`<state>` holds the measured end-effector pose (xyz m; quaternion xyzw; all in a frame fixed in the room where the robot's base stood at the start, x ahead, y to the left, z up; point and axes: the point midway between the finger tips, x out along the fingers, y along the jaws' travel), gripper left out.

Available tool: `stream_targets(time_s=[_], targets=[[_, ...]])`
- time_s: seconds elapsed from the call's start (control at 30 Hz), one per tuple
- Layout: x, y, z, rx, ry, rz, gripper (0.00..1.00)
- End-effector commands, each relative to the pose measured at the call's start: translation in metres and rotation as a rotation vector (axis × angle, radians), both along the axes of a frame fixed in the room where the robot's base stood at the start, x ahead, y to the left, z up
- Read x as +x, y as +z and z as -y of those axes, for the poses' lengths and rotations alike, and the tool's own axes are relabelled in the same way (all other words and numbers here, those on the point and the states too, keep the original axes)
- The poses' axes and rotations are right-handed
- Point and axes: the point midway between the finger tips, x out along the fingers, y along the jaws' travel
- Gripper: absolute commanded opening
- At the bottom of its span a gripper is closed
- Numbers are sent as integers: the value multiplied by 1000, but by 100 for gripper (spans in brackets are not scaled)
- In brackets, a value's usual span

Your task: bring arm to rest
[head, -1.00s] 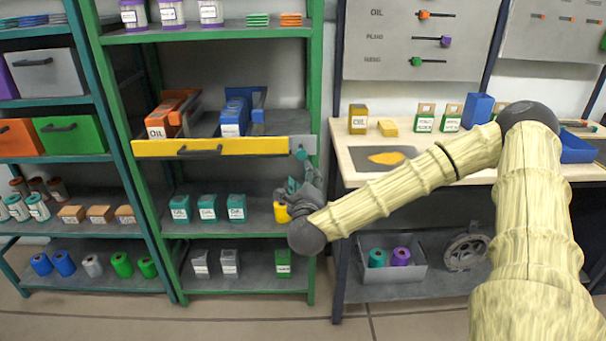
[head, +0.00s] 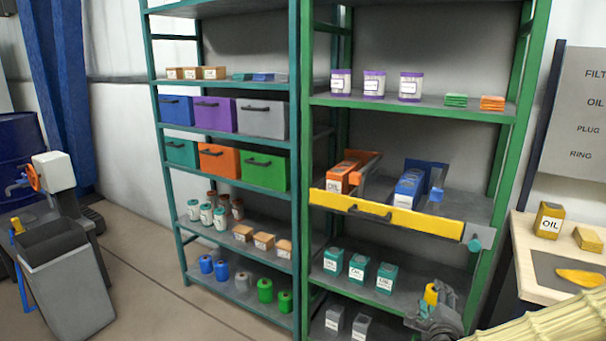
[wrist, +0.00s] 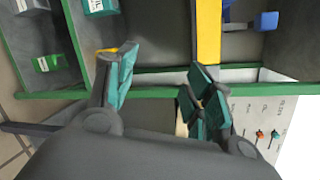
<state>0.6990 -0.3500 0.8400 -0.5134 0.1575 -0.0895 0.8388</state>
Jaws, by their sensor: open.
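My gripper (head: 436,306) is at the lower right in the head view, in front of the green shelf unit's lower shelves. In the wrist view its two teal-padded fingers (wrist: 160,90) stand apart with nothing held between them. A small yellow piece (head: 431,293) shows at the gripper in the head view. My arm's pale segmented link enters from the bottom right corner.
Teal boxes (head: 358,266) stand on the shelf below. A wooden workbench (head: 528,255) is at the right. Open floor (head: 190,315) lies left.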

Motion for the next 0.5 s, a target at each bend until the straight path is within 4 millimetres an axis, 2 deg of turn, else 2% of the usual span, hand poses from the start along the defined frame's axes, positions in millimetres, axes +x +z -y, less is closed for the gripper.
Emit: stream_targets(time_s=[0.03,0.2,0.37,0.5], targets=[[-4,-14,-17,-48,56,-57,52],[-27,-65,-63,-214,243,-239,52],[-58,-112,-99,-369,426,-399,52],[-94,-150,-123,-503,593,-529,52]])
